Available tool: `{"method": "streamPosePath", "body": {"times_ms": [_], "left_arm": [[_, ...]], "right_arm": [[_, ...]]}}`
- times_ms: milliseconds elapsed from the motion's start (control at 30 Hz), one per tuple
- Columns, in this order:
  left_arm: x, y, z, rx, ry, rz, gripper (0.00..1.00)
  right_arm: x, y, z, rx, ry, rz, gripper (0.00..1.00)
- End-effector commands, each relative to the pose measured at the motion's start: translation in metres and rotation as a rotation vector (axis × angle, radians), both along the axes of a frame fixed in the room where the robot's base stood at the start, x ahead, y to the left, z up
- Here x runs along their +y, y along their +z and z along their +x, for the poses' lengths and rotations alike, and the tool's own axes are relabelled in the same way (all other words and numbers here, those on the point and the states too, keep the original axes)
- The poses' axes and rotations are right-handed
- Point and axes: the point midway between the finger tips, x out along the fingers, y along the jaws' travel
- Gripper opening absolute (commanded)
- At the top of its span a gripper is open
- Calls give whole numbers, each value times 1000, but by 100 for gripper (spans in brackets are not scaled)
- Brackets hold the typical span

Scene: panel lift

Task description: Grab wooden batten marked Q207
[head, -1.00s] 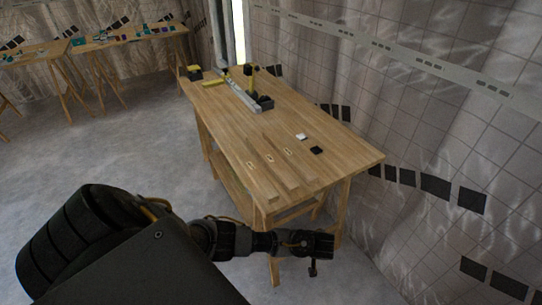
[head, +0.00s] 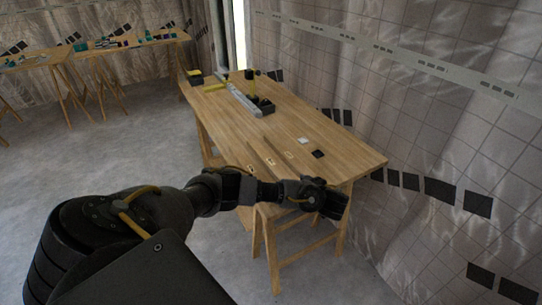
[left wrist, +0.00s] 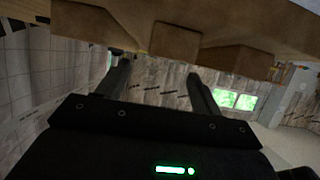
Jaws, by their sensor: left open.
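Several wooden battens lie side by side near the front end of the workbench, each with a small pale label: a left one (head: 250,166), a middle one (head: 270,161) and a right one (head: 289,155). The labels are too small to read, so I cannot tell which is Q207. My left gripper (head: 320,197) is at the bench's near end, partly hiding the battens' near ends. In the left wrist view my left gripper (left wrist: 160,82) is open and empty, its fingers below a middle batten end (left wrist: 175,40) and another batten end (left wrist: 237,58). My right gripper is not in view.
The workbench (head: 345,160) carries a white square (head: 303,140), a black square (head: 318,154), a grey metal rail (head: 243,100) and black boxes behind. A gridded wall stands close on the right. Other tables (head: 130,42) stand far left. Floor at left is clear.

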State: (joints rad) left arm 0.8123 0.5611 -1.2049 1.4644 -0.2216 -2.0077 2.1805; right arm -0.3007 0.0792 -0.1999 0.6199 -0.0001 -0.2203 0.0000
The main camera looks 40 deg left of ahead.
Motion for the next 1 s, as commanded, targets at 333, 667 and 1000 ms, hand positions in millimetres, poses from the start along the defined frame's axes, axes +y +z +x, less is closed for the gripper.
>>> {"method": "streamPosePath", "body": {"times_ms": [333,667,1000], "left_arm": [[16,-6,4,0,0,0,66],[35,-18,7,0,2,0,66],[64,-23,15,0,0,-1,66]], "right_arm": [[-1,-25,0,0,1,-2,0],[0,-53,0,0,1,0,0],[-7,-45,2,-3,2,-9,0]]}}
